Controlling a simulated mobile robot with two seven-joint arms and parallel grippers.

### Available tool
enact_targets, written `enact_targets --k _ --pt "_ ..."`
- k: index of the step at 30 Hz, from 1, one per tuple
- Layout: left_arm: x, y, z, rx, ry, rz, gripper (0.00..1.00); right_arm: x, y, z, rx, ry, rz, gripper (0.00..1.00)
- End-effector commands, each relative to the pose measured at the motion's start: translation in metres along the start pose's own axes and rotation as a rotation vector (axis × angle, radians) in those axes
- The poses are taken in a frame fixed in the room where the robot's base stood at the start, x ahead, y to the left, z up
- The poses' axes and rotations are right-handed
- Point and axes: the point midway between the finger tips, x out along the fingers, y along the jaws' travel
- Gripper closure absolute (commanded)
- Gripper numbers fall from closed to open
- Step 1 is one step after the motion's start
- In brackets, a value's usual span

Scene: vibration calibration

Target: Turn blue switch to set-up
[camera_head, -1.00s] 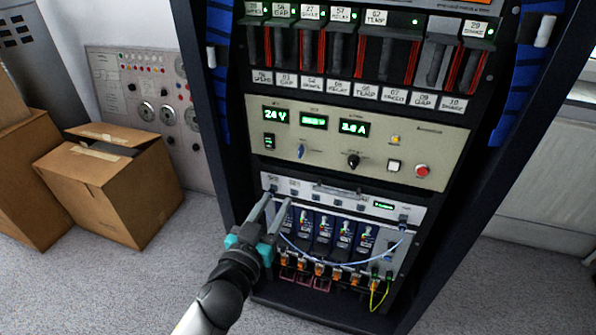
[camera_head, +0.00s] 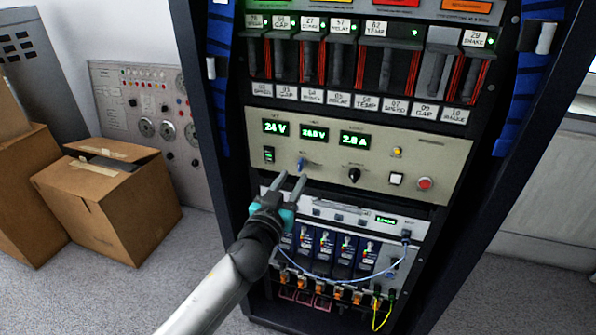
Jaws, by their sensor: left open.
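The blue switch (camera_head: 301,165) is a small blue knob on the beige control panel (camera_head: 430,160), below the green displays and left of a black knob. Its setting labels are too small to read. My left gripper (camera_head: 292,180) comes in from the lower left, with its two grey fingers pointing up toward the blue switch. The fingers are apart and empty. Their tips show just below the switch in the picture, and I cannot tell how far they are from the panel. My right gripper is not in view.
Near the switch are a black knob (camera_head: 354,175), a white button (camera_head: 396,179), a red button (camera_head: 425,184) and a rocker switch (camera_head: 269,155). Below is a white unit with a blue cable (camera_head: 330,277). Cardboard boxes (camera_head: 110,200) stand on the floor at left.

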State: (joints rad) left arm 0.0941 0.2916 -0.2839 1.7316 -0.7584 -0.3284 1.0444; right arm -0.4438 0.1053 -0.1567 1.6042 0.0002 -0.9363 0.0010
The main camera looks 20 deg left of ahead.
Motion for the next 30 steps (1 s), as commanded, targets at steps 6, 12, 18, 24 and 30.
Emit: enact_targets --k 6,12,18,24,30 --pt "0.029 0.0 0.001 0.001 0.001 -0.001 0.59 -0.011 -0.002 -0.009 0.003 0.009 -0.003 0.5" --pt "0.044 0.0 0.001 0.0 0.0 0.0 0.59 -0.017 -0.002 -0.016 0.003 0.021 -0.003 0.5" --pt "0.049 0.0 0.0 0.0 -0.001 0.0 0.59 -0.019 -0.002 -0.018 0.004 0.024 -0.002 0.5" --pt "0.049 0.0 0.0 0.0 -0.001 0.0 0.59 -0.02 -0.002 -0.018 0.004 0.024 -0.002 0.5" --pt "0.049 0.0 0.0 0.0 -0.001 0.0 0.8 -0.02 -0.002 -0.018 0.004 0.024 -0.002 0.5"
